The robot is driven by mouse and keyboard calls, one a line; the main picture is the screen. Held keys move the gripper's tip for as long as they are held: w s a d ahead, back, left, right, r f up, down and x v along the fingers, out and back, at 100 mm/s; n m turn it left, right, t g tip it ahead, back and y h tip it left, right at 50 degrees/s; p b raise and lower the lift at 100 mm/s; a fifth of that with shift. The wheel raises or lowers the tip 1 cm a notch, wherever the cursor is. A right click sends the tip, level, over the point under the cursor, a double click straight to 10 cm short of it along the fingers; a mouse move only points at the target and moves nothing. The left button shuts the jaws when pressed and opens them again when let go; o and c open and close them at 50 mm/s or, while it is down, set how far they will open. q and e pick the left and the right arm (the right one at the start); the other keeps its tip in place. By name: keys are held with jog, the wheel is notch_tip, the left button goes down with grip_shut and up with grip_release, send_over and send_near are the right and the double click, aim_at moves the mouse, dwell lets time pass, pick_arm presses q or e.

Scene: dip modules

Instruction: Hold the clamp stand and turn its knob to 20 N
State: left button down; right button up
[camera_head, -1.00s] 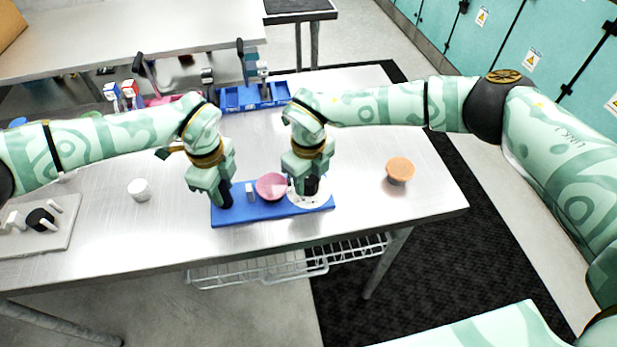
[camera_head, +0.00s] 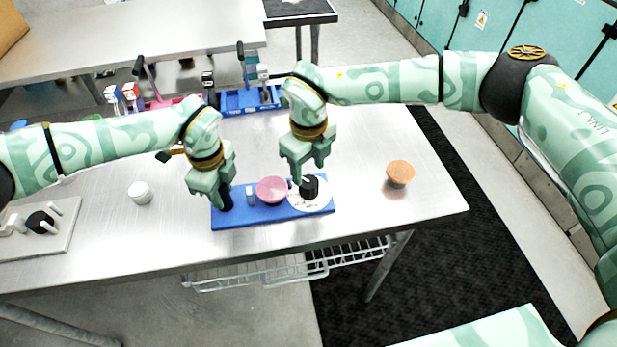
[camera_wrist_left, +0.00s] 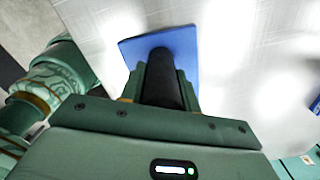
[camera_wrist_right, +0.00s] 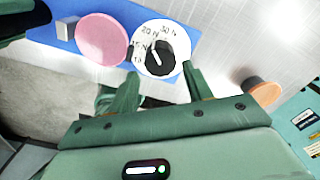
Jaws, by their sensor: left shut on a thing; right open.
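The clamp stand has a blue base (camera_head: 240,220) (camera_wrist_left: 190,45), a black post (camera_head: 226,201) at its left end, a pink disc (camera_head: 271,189) (camera_wrist_right: 102,40) and a white dial (camera_head: 322,203) with a black knob (camera_head: 309,187) at its right end. My left gripper (camera_head: 222,188) is shut on the black post (camera_wrist_left: 161,80). My right gripper (camera_head: 308,168) is open and empty, just above the knob and apart from it. In the right wrist view the knob (camera_wrist_right: 166,58) has a pale pointer line toward the numbered side, near 20 N and 15 N; the exact mark is unclear.
An orange-topped round piece (camera_head: 400,173) stands right of the stand, and a white cup (camera_head: 140,192) stands left. A grey plate with a black knob (camera_head: 40,221) lies at the far left. Blue bins (camera_head: 250,101) are behind. Bare table lies around the stand.

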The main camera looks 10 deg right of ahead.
pick_arm(q)
jog(key=shift+f, duration=0.1)
pick_arm(e)
notch_tip(320, 180, up, 7)
jog(key=shift+f, duration=0.2)
pick_arm(q)
jog(key=c, duration=0.9)
grip_release()
jog(key=shift+c, duration=0.2)
notch_tip(320, 180, up, 8)
jog(key=p, duration=0.6)
jog(key=shift+f, duration=0.15)
pick_arm(e)
notch_tip(320, 180, up, 7)
send_over(308, 181)
jog(key=shift+s, duration=0.1)
